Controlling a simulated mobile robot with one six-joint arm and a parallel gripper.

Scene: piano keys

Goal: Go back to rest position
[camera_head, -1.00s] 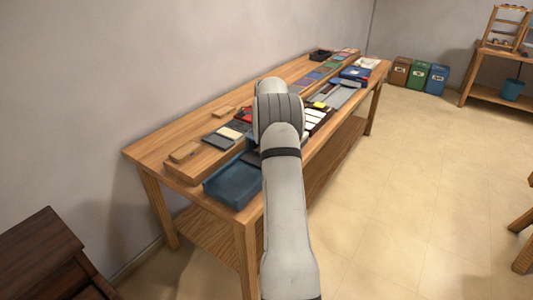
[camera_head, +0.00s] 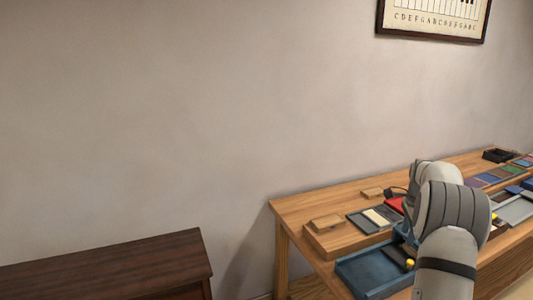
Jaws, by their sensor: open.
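My arm, in grey-white links with a dark band, rises at the lower right of the head view and bends over the wooden table (camera_head: 290,208). My gripper cannot be made out; the arm's thick wrist links hide the place where it would be. A blue tray (camera_head: 352,277) sits on the table's near left end, just left of my arm. A dark piece and a small yellow piece (camera_head: 410,264) show at the tray's right side, close to the arm.
A raised wooden board (camera_head: 328,242) carries wooden blocks, a cream piece (camera_head: 374,217) and a red piece (camera_head: 395,204). Coloured pieces and a black tray (camera_head: 497,155) lie farther right. A dark cabinet (camera_head: 110,262) stands lower left. A framed keyboard chart (camera_head: 436,18) hangs above.

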